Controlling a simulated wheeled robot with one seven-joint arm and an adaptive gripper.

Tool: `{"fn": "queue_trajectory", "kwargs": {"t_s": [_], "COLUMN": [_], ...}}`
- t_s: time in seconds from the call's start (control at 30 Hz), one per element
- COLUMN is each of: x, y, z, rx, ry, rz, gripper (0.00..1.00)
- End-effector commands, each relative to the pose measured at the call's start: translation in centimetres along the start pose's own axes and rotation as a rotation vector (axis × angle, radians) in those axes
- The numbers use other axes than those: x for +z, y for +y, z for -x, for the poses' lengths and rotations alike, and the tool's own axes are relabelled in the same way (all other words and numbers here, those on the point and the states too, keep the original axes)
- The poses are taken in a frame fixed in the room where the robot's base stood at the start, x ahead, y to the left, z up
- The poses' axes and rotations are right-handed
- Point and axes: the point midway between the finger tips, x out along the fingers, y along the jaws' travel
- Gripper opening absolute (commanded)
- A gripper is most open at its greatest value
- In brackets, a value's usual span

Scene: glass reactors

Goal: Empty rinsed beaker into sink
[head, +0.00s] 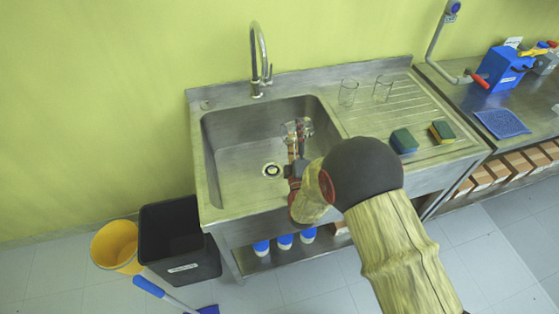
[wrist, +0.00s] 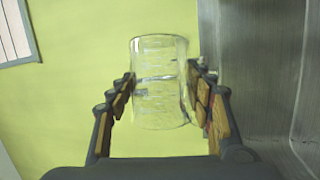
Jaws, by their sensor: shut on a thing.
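A clear glass beaker (wrist: 158,85) sits between the two fingers of my gripper (wrist: 160,90) in the wrist view, and the fingers are shut on it. In the head view my gripper (head: 297,150) reaches over the steel sink (head: 228,160), and the held beaker (head: 297,128) shows faintly at its fingertips, above the basin. The wrist view looks sideways toward the green wall, with steel along its right side. I cannot tell whether any liquid is in the beaker. The drain (head: 272,170) shows in the basin left of my gripper.
A faucet (head: 260,65) rises behind the basin. Two clear glasses (head: 348,92) (head: 382,88) and two sponges (head: 404,141) (head: 442,132) stand on the drainboard (head: 408,110). A black bin (head: 178,237) and a yellow bucket (head: 116,246) stand on the floor at left.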

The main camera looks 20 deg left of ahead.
Motion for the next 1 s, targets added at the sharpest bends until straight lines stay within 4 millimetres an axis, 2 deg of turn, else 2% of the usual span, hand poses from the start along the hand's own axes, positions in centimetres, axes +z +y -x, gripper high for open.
{"fn": "queue_trajectory", "kwargs": {"t_s": [1.0], "x": [0.0], "y": [2.1], "z": [-0.5], "rx": [0.065], "ry": [0.047], "rz": [0.152], "gripper": [0.25]}}
